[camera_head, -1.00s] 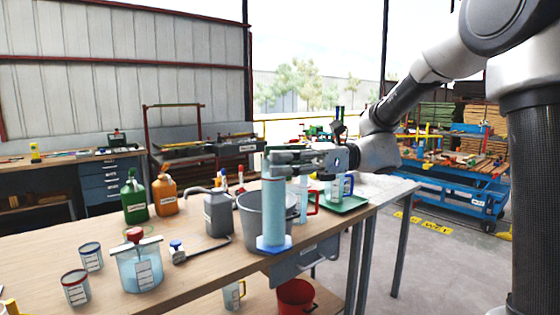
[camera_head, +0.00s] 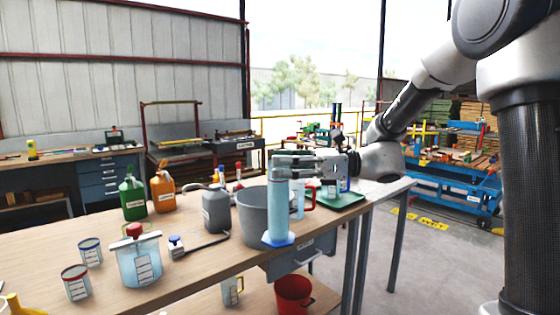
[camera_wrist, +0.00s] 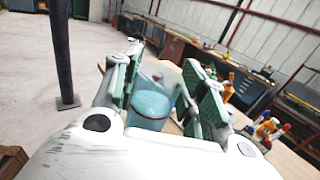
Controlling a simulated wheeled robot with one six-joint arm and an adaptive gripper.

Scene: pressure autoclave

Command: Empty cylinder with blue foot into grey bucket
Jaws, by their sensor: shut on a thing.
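The cylinder with the blue foot (camera_head: 279,208) is upright and filled with pale blue, in front of the grey bucket in the head view. My gripper (camera_head: 286,166) is shut on its upper part. In the wrist view the cylinder (camera_wrist: 150,103) shows between the two green-padded fingers of my gripper (camera_wrist: 160,88). The grey bucket (camera_head: 251,207) stands on the workbench, partly hidden behind the cylinder. I cannot tell whether the blue foot touches the bench edge.
A grey jug (camera_head: 216,212) stands left of the bucket. A red-handled jug (camera_head: 303,196) and a green tray (camera_head: 343,200) are to the right. A red bucket (camera_head: 294,292) is below.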

